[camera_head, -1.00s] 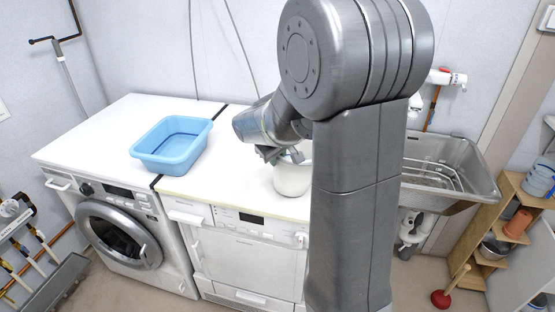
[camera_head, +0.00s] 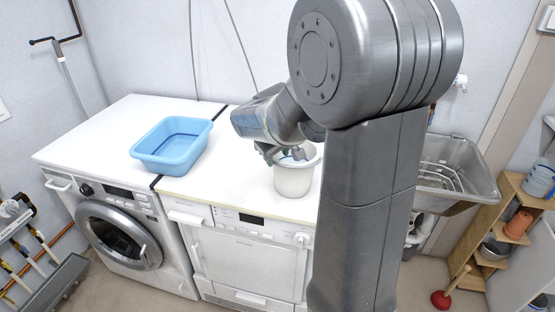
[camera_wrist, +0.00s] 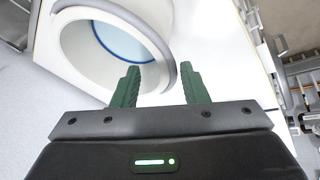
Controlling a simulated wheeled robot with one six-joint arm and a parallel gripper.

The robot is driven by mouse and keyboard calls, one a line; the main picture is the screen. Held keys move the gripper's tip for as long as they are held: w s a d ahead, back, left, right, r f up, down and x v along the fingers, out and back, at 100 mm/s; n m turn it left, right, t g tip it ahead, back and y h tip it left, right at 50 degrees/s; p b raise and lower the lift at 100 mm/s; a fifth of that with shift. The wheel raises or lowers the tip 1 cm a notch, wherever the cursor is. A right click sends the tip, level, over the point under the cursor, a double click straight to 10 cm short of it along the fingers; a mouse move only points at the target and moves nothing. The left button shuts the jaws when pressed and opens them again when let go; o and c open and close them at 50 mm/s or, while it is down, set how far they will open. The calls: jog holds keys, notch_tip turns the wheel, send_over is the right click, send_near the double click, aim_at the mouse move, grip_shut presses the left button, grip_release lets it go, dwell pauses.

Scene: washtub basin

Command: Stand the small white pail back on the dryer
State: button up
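The small white pail (camera_head: 293,181) stands upright on the white top of the dryer (camera_head: 235,190), near its front edge. In the wrist view the pail (camera_wrist: 75,78) fills the upper left, with its grey rim and a blue line inside showing. My gripper (camera_head: 287,156) is at the pail's rim in the head view. In the wrist view its two green fingers (camera_wrist: 160,80) are spread apart, with the rim's edge showing near and between their tips. I see no contact between fingers and rim for certain. My arm stands close to the pail's right side.
A blue basin (camera_head: 171,145) sits left of the pail, by the seam between washing machine (camera_head: 105,125) and dryer. A metal sink (camera_head: 460,170) is to the right, behind my arm. A wooden shelf (camera_head: 510,205) and a red plunger (camera_head: 442,298) stand at far right.

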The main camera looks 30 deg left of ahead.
jog(key=v, duration=0.8)
jog(key=shift+r, duration=0.4)
jog(key=shift+s+d, duration=0.1)
jog(key=x, duration=1.1)
jog(key=shift+f, duration=0.3)
jog(key=shift+r, duration=0.8)
